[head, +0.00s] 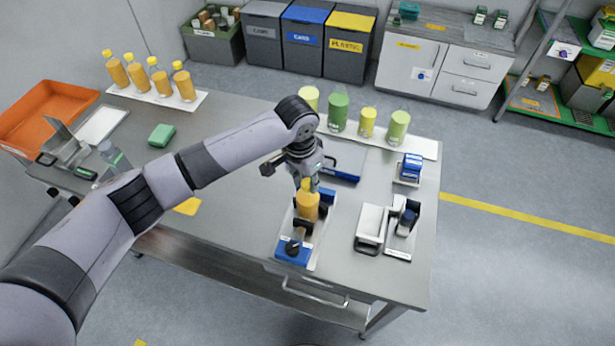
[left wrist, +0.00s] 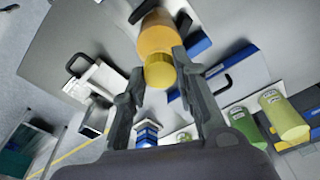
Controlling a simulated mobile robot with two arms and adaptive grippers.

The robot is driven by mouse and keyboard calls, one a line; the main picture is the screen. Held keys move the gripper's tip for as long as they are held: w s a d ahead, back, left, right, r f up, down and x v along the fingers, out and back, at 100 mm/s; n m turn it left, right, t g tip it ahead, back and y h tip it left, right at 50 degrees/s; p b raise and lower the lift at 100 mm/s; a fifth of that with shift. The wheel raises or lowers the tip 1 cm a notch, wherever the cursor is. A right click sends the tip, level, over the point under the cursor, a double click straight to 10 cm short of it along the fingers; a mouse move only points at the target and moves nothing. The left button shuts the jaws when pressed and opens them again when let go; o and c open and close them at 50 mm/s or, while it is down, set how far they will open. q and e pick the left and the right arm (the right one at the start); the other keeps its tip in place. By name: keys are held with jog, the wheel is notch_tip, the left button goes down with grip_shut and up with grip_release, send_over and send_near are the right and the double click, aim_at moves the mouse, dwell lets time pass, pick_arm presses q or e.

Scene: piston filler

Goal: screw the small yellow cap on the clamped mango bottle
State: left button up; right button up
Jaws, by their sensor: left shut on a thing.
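The mango bottle (head: 308,205) is orange and stands upright in the clamp fixture (head: 293,250), which has a blue base and black parts. My left gripper (head: 306,183) is directly above it, pointing down, shut on the small yellow cap. In the left wrist view the yellow cap (left wrist: 160,72) lies between the fingertips (left wrist: 158,68), in line with the orange bottle (left wrist: 156,36) behind it. The cap is at the bottle's mouth; whether its thread is engaged cannot be told. The fingers hide part of the cap in the head view. My right gripper is not in view.
Filled bottles with yellow caps (head: 159,82) stand on a white mat at the back left. Green and yellow-green bottles (head: 338,112) stand behind my gripper. A grey device with a blue front (head: 343,162) and a white-and-black holder (head: 398,232) are close by on the right.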

pick_arm(q)
jog(key=m, duration=0.4)
jog(key=m+g, duration=0.1)
jog(key=m, duration=0.2)
jog(key=o, duration=0.8)
jog(key=shift+c, duration=0.2)
